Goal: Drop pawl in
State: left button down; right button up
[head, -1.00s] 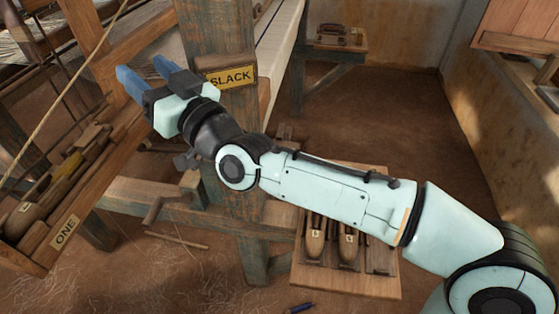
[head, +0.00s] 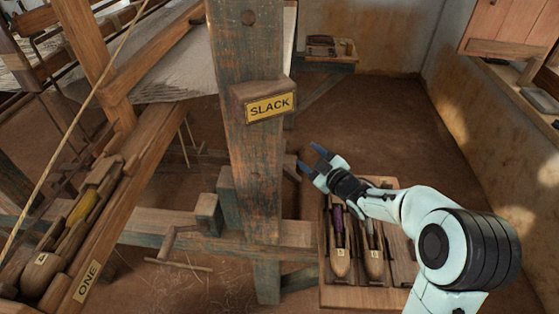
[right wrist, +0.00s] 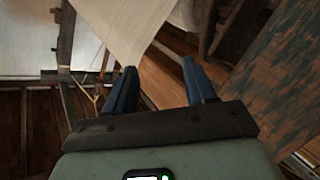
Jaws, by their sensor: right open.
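My right gripper (head: 311,158) is open and empty, in the air to the right of the blue-grey wooden loom post (head: 245,150). Its two blue fingers also show apart in the right wrist view (right wrist: 158,68), with pale cloth (right wrist: 125,25) and wooden beams beyond. I cannot pick out the pawl for sure. A wooden block (head: 208,212) and a crank-like wooden handle (head: 170,243) are by the lower beam, left of the post. A wooden block with a yellow SLACK label (head: 268,106) is fixed on the post. My left gripper is not in view.
A tray (head: 350,298) with several shuttles, one with purple thread (head: 338,222), lies below my right arm. A wooden rack labelled ONE (head: 87,281) holds a shuttle (head: 42,268) at lower left. The floor (head: 400,125) at the back right is clear.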

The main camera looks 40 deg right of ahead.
jog(key=g+y, duration=0.1)
jog(key=g, duration=0.1)
send_near(286, 172)
jog(key=s+d+f, duration=0.1)
jog(key=d, duration=0.1)
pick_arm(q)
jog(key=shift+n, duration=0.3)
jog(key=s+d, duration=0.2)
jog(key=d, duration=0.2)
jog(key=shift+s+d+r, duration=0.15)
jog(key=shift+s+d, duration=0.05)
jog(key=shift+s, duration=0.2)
pick_arm(e)
jog(key=x, duration=1.3)
jog(key=shift+s+a+f, duration=0.1)
jog(key=shift+a+f, duration=0.15)
jog(key=shift+a, duration=0.05)
jog(key=shift+c, duration=0.3)
